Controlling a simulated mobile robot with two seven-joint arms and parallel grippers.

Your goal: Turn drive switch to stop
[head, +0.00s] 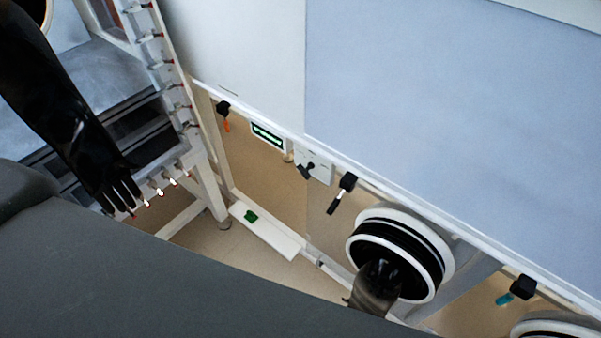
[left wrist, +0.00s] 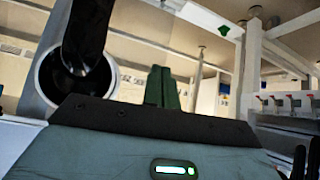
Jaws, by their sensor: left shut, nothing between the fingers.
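What looks like the drive switch (head: 318,171) is a pale plate with a black turning handle (head: 306,171), on the rail under the large pale panel in the head view. The handle sits at a slant; I cannot read any marks around it. My left gripper (left wrist: 162,88) shows in the left wrist view, its dark green fingers shut together with nothing between them. I do not make out its fingers in the head view, and I cannot tell the switch in the wrist view. My right gripper is not in view.
Black-headed levers hang nearby, one orange-tipped (head: 224,112), one black and white (head: 341,192). A round glove port (head: 425,240) with a black glove is at right. Another black glove (head: 60,110) hangs at left.

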